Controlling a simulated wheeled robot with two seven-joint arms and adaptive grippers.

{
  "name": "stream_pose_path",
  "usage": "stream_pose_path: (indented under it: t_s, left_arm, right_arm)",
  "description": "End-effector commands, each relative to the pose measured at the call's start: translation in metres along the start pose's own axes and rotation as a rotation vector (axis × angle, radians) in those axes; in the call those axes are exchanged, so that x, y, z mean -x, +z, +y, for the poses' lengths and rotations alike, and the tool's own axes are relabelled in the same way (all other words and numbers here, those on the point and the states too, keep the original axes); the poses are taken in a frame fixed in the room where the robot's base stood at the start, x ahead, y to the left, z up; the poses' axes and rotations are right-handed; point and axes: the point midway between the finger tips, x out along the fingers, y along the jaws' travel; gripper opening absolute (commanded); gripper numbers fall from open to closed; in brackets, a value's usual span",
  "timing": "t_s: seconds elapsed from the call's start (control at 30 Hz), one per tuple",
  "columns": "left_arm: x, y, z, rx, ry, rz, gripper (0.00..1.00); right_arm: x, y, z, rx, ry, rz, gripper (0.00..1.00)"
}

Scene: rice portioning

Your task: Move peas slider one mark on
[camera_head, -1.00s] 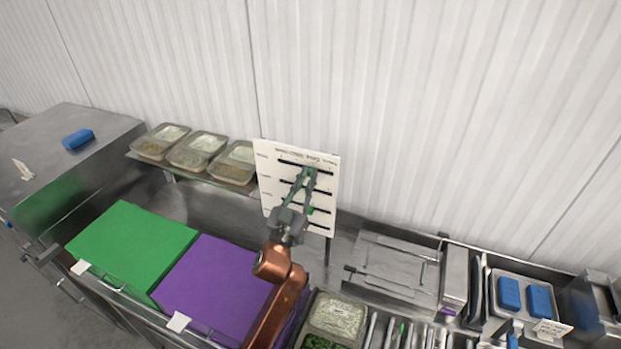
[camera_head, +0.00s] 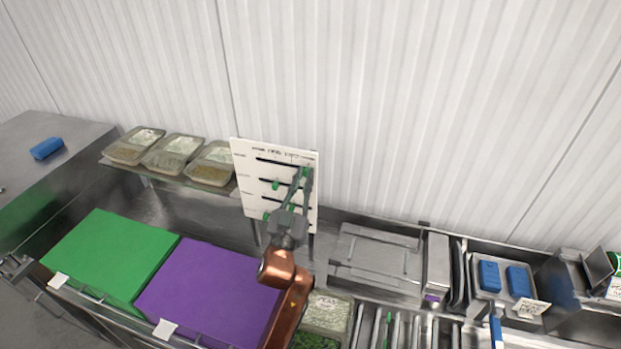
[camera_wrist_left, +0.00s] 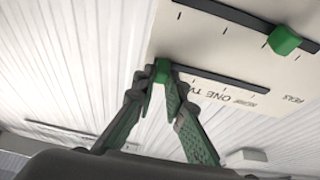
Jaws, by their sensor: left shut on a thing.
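A white board (camera_head: 247,200) with black slots, tick marks and green sliders stands upright in the middle of the head view. In the left wrist view, the printed word PEAS shows beside the slot nearest the heading. My left gripper (camera_head: 306,172) reaches up to this top slot, near its right end. In the left wrist view, its fingertips are shut on the green peas slider (camera_wrist_left: 161,66), at the slot end away from the label. Another green slider (camera_wrist_left: 284,40) sits on the neighbouring slot, apart from my fingers. My arm hides part of the lower board. My right gripper is out of view.
Several food trays (camera_head: 173,153) stand on a shelf left of the board. A green lid (camera_head: 110,257) and a purple lid (camera_head: 205,293) lie in front. Steel equipment (camera_head: 375,262) and blue blocks (camera_head: 489,276) are at the right. The corrugated wall stands behind.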

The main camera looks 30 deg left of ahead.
Motion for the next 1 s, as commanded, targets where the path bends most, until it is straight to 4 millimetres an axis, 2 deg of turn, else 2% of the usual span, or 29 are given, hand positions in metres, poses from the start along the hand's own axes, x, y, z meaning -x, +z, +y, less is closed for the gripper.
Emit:
stream_pose_path:
  t_s: [0.03, 0.07, 0.17, 0.3, 0.57, 0.67, 1.0]
  left_arm:
    - [0.000, 0.000, 0.003, 0.002, 0.005, 0.000, 0.00]
    - [0.000, 0.001, 0.004, 0.002, 0.006, 0.000, 0.13]
    - [-0.001, 0.001, 0.004, 0.002, 0.007, 0.000, 0.19]
    - [-0.001, 0.001, 0.004, 0.002, 0.006, 0.000, 0.29]
    - [0.000, 0.001, 0.002, 0.001, 0.004, -0.001, 0.29]
    - [0.006, 0.001, 0.002, 0.001, 0.004, -0.002, 0.29]
    - [0.058, 0.003, 0.002, 0.001, 0.003, -0.004, 0.29]
  right_arm:
    - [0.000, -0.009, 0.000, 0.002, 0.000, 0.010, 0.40]
    - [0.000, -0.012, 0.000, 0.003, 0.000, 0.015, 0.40]
    - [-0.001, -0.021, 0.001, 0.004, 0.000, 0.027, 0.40]
    - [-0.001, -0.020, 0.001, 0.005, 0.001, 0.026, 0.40]
    - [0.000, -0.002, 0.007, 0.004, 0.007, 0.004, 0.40]
    - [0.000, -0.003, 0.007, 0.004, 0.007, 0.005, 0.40]
    - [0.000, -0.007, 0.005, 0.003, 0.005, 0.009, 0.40]
